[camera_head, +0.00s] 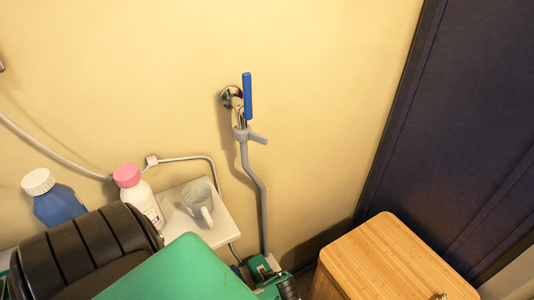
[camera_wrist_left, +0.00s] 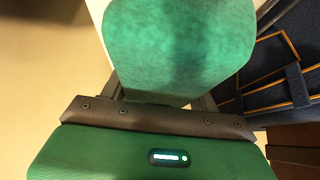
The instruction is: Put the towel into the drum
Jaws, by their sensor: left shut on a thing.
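In the left wrist view a mottled green cloth, the towel (camera_wrist_left: 180,45), fills the top middle. My left gripper (camera_wrist_left: 160,98) is shut on it; the towel covers the fingertips, with only parts of the fingers showing at its sides. In the head view I cannot make out the towel or the left gripper's fingers. The drum is not recognisable in either view. My right gripper is not in view.
In the head view a blue bottle (camera_head: 60,205), a white bottle with pink cap (camera_head: 138,195) and a grey mug (camera_head: 198,201) stand by the wall. A grey pipe with blue handle (camera_head: 247,97) runs down the wall. A wooden-topped box (camera_head: 390,258) stands right, before a dark panel (camera_head: 460,130).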

